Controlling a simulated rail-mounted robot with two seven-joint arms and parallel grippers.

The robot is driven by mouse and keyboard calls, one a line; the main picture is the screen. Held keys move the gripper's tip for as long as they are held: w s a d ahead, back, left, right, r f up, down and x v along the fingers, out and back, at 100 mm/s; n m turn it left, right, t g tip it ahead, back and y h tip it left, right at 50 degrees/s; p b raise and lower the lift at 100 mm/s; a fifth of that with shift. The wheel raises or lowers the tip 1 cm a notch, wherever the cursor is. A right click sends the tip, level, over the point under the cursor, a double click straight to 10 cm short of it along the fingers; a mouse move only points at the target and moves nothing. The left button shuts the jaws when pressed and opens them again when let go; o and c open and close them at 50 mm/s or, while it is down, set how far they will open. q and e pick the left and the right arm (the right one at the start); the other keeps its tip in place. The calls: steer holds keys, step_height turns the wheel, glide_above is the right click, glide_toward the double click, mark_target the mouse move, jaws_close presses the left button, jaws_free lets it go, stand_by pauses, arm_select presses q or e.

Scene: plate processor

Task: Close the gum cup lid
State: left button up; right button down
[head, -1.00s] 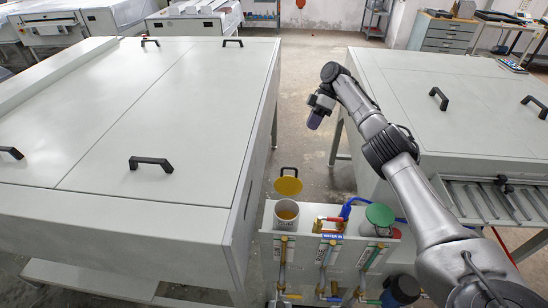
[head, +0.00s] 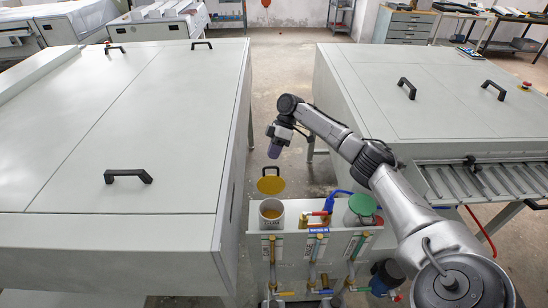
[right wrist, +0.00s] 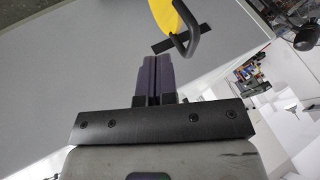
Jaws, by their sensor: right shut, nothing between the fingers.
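The gum cup (head: 272,219) is a white cup with amber liquid inside, on the small service cabinet between the two machines. Its yellow lid (head: 270,186) stands open, tilted up behind the cup's rim, with a black handle (head: 277,171) on its far side. My right gripper (head: 274,152) is shut and empty, pointing down above and beyond the lid, apart from it. In the right wrist view, the purple fingers (right wrist: 152,76) are together, with the lid (right wrist: 170,14) and its black handle (right wrist: 193,35) just past the tips. My left gripper is not in view.
Large machines flank the gap on the left (head: 150,130) and right (head: 400,125). Floor shows behind the lid.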

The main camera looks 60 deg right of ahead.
steer(key=shift+s+a+f, duration=0.15)
steer(key=shift+s+a, duration=0.5)
steer(key=shift+a, duration=0.35)
steer(key=shift+a, duration=0.1)
